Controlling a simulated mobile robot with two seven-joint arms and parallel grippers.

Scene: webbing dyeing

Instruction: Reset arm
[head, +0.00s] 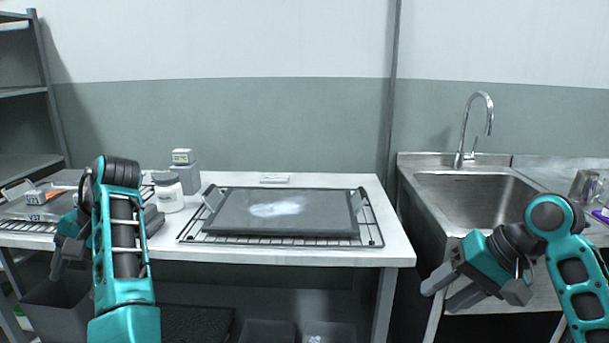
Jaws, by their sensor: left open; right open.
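My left arm stands raised at the left, in front of the white table. My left gripper (62,243) is open, partly hidden behind its own arm, near the table's left front part. My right gripper (447,288) is open and empty in front of the sink cabinet, with its fingers pointing left, apart from the table. Neither gripper appears to touch anything.
A dark tray (285,226) with a whitish patch lies on a wire rack (372,235) on the white table (300,256). A white jar (168,192) stands left of it. A steel sink (480,190) with a faucet (467,130) is at right. A grey shelf (30,92) stands at far left.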

